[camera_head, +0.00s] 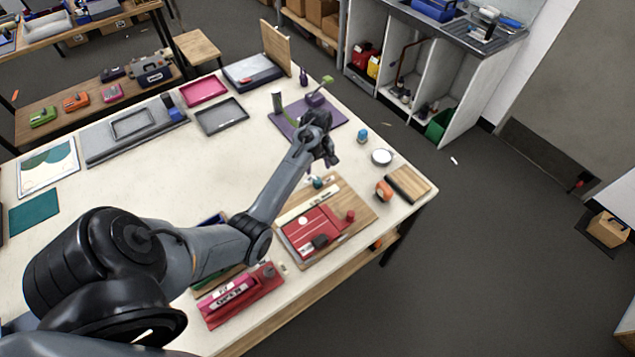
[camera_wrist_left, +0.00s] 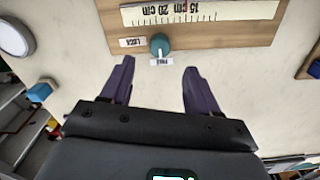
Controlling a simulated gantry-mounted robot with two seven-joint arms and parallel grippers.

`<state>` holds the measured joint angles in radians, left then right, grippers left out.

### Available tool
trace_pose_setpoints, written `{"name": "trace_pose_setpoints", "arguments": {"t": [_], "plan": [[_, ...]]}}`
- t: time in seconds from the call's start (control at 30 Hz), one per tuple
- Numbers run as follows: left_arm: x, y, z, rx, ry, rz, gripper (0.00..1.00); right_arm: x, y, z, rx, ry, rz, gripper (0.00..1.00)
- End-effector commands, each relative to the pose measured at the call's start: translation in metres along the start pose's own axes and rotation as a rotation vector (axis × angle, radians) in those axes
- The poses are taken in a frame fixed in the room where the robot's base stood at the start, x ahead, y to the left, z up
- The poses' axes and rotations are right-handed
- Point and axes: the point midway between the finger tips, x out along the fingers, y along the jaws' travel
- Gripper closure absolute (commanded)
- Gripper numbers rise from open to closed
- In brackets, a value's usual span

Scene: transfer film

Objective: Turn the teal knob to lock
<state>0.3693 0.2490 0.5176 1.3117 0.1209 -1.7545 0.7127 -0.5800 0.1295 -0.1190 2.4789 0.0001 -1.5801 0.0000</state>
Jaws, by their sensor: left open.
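The teal knob (camera_wrist_left: 160,44) is on the near edge of a wooden board (camera_wrist_left: 235,36), beside a white ruler strip. One small white label (camera_wrist_left: 132,42) is left of the knob and another (camera_wrist_left: 162,62) is just below it. A thin pale mark runs from the knob toward the lower label. My left gripper (camera_wrist_left: 158,68) is open and empty, its purple fingers short of the knob and either side of its line. In the head view the knob (camera_head: 318,183) shows just below my left gripper (camera_head: 331,157). My right gripper is not in view.
On the same board is a red plate (camera_head: 313,232) with a red knob and a dark block. An orange item (camera_head: 383,190), a round white dish (camera_head: 381,157) and a blue item (camera_head: 362,135) stand to the right.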

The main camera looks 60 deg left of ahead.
Motion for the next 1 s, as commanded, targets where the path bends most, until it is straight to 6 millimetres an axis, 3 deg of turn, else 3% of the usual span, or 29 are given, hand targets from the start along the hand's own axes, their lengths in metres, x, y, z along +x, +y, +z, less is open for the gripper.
{"name": "trace_pose_setpoints", "arguments": {"t": [0.5, 0.7, 1.0], "plan": [[0.078, -0.001, 0.001, 0.002, -0.002, -0.002, 0.4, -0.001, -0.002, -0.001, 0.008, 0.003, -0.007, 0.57], [0.094, 0.0, 0.001, 0.002, 0.0, 0.0, 0.4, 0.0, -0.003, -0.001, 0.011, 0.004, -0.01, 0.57], [0.098, -0.001, 0.001, 0.002, 0.001, 0.0, 0.4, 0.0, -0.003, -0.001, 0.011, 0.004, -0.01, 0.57]]}}
